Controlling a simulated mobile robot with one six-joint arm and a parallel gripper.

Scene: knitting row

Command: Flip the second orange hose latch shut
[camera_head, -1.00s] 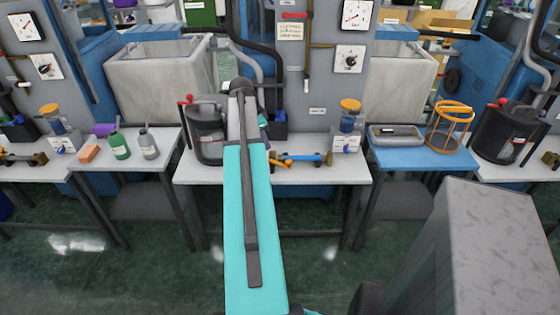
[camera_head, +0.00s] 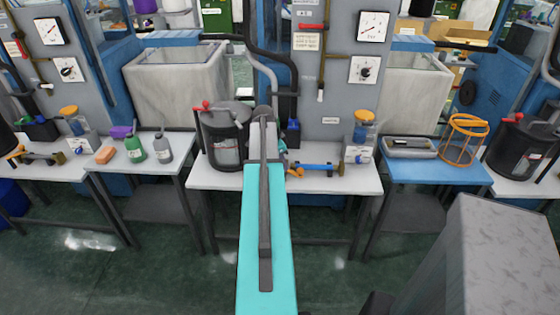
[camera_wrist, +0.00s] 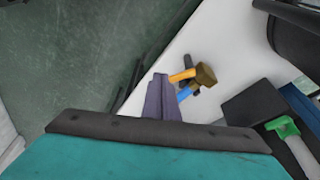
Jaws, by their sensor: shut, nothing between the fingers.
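A blue hose coupling (camera_head: 314,167) with a brass end lies on the white middle table in the head view. An orange latch (camera_head: 296,172) sticks out at its left end, and a second bit of orange shows at its right end. In the wrist view an orange latch (camera_wrist: 182,75) juts left from the brass fitting (camera_wrist: 205,75), with the blue body (camera_wrist: 184,94) partly hidden. My gripper (camera_wrist: 160,82) is shut and empty, its tip just left of this latch. I cannot tell whether they touch.
A dark drum (camera_head: 222,140) with a red handle stands left of my arm on the white table (camera_head: 350,183). A blue table (camera_head: 430,172) bears a tray and an orange wire basket (camera_head: 464,140).

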